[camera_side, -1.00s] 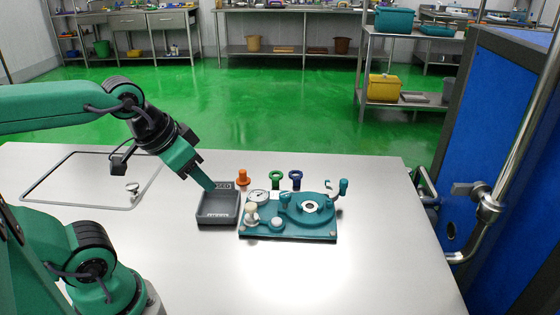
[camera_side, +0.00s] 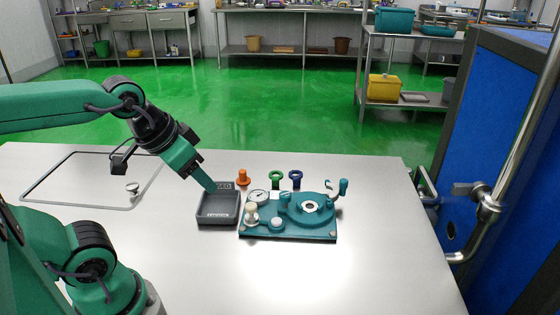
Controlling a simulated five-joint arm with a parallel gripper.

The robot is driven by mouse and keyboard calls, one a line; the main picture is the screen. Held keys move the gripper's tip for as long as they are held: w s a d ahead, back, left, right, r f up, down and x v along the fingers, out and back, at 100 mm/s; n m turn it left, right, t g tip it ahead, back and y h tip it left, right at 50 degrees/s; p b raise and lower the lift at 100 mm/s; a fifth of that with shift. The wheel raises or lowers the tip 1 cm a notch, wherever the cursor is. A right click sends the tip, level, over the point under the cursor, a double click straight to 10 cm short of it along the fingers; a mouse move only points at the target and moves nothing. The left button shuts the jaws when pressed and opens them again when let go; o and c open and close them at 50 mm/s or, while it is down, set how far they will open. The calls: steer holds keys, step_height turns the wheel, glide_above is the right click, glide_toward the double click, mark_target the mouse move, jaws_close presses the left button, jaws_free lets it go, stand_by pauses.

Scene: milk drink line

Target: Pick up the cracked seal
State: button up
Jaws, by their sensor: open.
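My gripper (camera_side: 211,188) points down and to the right at the back left edge of a dark grey tray (camera_side: 218,218). I take it as open, though the gap between its fingers is hard to see from this side. No seal shows between the fingers. A teal fixture (camera_side: 290,230) stands right of the tray. A pale ring with a dark centre (camera_side: 311,207) sits on its round seat. A small pale curved piece (camera_side: 328,184) shows behind the fixture. I cannot tell which of these is the cracked seal, and no crack can be made out.
An orange knob (camera_side: 242,177), a green ring-topped piece (camera_side: 277,178) and a blue one (camera_side: 296,178) stand behind the fixture. A dial (camera_side: 258,196) and a cream knob (camera_side: 251,213) are on its left. A dark outline frame lies left. The front table is clear.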

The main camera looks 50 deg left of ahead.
steer(key=w+a+r+n+g, duration=0.2)
steer(key=w+r+n, duration=0.15)
steer(key=w, duration=0.75)
steer(key=n+g, duration=0.4)
steer(key=n, duration=0.2)
glide_above(296, 177)
step_height(296, 177, down, 19)
steer(key=shift+s+d+f, duration=0.1)
steer(key=shift+s, duration=0.05)
steer(key=shift+w+f+n, duration=0.2)
steer(key=shift+f+n, duration=0.05)
steer(key=shift+f, duration=1.5)
